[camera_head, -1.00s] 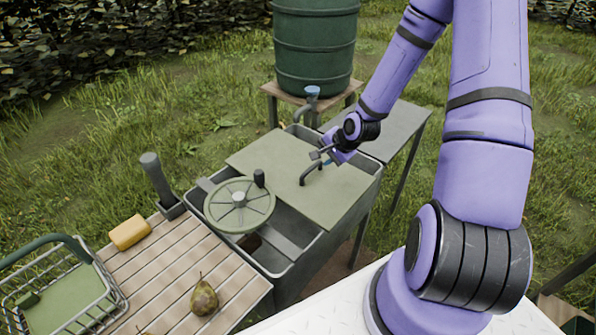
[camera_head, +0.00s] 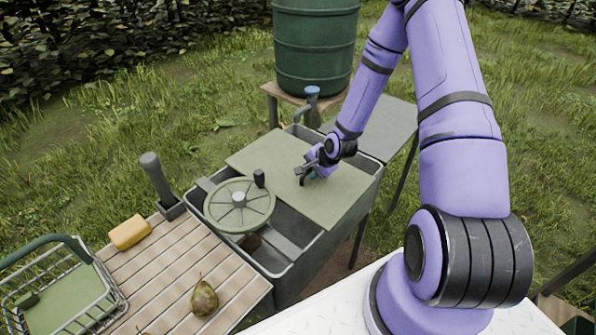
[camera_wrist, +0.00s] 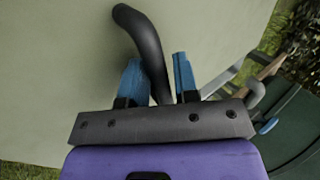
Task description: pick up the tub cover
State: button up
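The tub cover (camera_head: 262,163) is a flat grey-green board lying over the far part of the grey tub (camera_head: 296,275). It also fills much of the wrist view (camera_wrist: 60,60). Its dark curved handle (camera_wrist: 141,27) rises from the board. My gripper (camera_head: 306,172) is low over the cover at the handle and hides much of it in the head view. In the wrist view, the blue fingers of my gripper (camera_wrist: 159,68) are apart, one on each side of the handle. A gap shows on the right finger's side. Contact on the left side is unclear.
A spoked wheel (camera_head: 239,204) with a knob sits over the tub's near part. A tap (camera_head: 311,100) and green barrel (camera_head: 314,45) stand behind. A slatted table (camera_head: 180,262) holds a pear (camera_head: 204,299), yellow block (camera_head: 129,232) and wire basket (camera_head: 58,290).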

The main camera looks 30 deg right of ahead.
grip_shut()
jog(key=shift+r, duration=0.15)
